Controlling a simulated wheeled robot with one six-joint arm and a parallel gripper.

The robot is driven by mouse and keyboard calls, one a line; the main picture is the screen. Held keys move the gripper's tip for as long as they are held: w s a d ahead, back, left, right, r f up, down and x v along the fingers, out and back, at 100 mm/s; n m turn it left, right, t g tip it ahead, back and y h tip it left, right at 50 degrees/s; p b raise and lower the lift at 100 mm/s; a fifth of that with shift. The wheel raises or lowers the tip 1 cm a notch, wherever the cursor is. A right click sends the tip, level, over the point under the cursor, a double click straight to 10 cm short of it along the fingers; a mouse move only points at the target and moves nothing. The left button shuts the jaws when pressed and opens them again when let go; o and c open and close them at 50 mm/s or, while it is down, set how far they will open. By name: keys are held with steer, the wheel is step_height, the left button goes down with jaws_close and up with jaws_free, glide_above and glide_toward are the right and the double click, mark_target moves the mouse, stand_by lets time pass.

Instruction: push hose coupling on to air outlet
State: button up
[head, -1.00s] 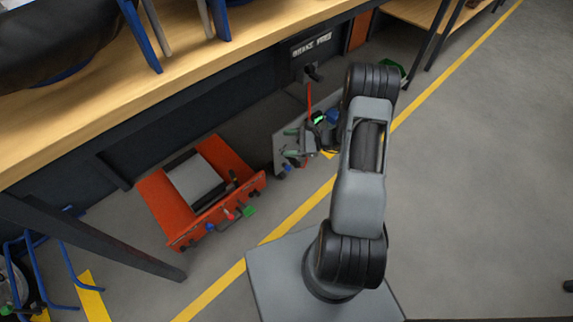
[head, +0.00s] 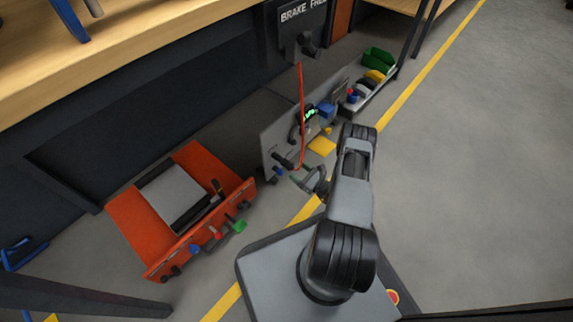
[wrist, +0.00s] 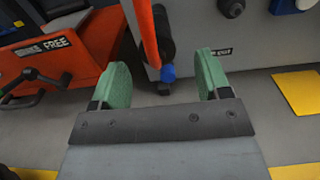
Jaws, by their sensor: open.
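An orange-red hose (head: 301,110) hangs from a black wall fitting (head: 302,46) down to the grey panel (head: 275,142). In the wrist view the hose (wrist: 147,35) comes down from the top, between my fingers. Behind it on the panel is a black cylindrical part (wrist: 164,35), with a small blue knob (wrist: 168,73) below. I cannot tell which part is the coupling and which the air outlet. My gripper (wrist: 160,74) is open, its green pads spread on either side of the hose's lower end and the blue knob. It also shows in the head view (head: 312,180).
An orange cart (head: 135,235) with levers and knobs stands left of the panel. A shelf of bins (head: 372,88) is to the right. A wooden bench (head: 130,50) overhangs at upper left. Yellow floor tape (head: 430,75) runs past, with clear floor at right.

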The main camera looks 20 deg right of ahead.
steer(key=shift+w+a, duration=0.1)
steer(key=shift+a, duration=0.15)
